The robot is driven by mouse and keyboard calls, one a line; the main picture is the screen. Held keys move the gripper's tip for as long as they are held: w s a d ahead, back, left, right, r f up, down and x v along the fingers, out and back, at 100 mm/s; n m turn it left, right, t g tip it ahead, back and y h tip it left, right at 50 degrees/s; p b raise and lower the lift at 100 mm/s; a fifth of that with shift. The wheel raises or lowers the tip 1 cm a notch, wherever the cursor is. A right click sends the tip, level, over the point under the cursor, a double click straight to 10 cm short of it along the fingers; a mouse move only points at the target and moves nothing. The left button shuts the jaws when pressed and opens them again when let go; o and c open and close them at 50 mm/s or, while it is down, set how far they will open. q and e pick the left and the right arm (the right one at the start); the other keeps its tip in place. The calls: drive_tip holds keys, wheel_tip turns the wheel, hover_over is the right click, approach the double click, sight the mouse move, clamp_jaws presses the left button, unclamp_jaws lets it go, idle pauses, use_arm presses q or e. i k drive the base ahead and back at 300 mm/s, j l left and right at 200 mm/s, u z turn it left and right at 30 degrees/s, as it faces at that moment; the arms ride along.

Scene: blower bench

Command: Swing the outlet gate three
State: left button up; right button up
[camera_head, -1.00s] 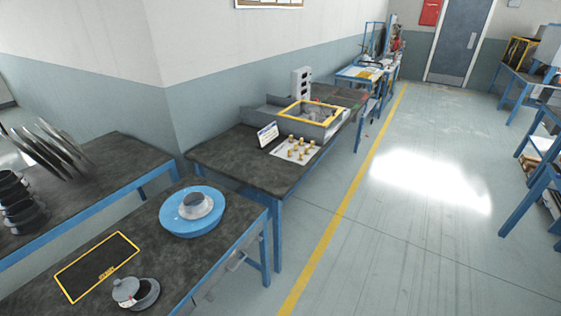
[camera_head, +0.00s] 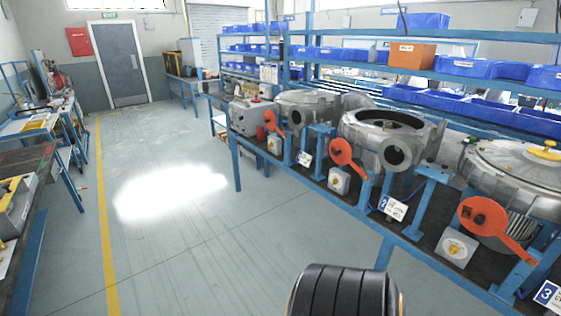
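The orange-red gate (camera_head: 484,216) at the right is a round disc with a long arm reaching down to the right. The gate sits in front of a grey blower (camera_head: 520,170) with a yellow knob on top, partly cut off by the frame. Its disc hides what is behind it. A grey box with a yellow knob (camera_head: 457,248) is below the disc. Neither of my grippers is in view.
Similar orange-red gates stand at the middle blower (camera_head: 341,151), by placard 2 (camera_head: 392,207), and at the far blower (camera_head: 269,119). Blue bench posts rise between them. Shelves with blue bins (camera_head: 470,67) are behind. The floor (camera_head: 160,250) to the left is clear.

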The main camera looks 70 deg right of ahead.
sight(482, 216)
drive_tip(key=z, duration=3.8)
